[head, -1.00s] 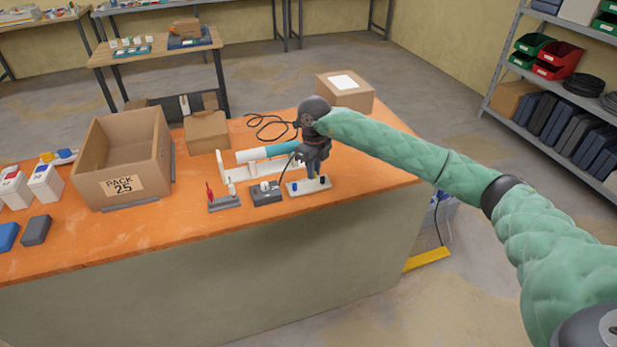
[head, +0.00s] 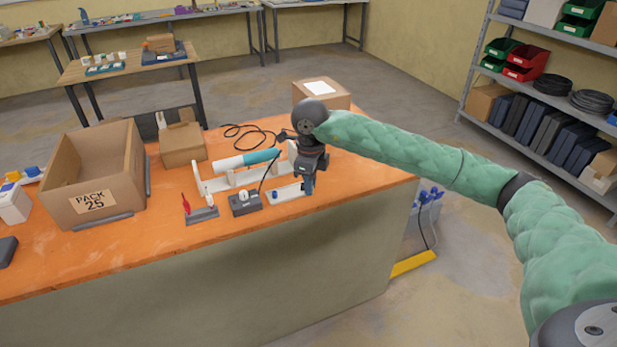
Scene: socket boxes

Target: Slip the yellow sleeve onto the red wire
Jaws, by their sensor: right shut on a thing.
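A red wire (head: 186,205) stands upright at the left end of a small grey holder (head: 203,216), with a white upright piece (head: 209,200) to its right. My right gripper (head: 308,190) points down at the right end of a pale plate (head: 286,196). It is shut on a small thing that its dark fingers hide. A blue piece (head: 275,195) stands on the left part of the plate. I cannot make out any yellow sleeve. The gripper is well to the right of the red wire. My left gripper is not in view.
A dark box (head: 245,204) with a white top piece and a cable stands between holder and plate. A cardboard box (head: 64,203) stands at left. The orange front edge is clear.

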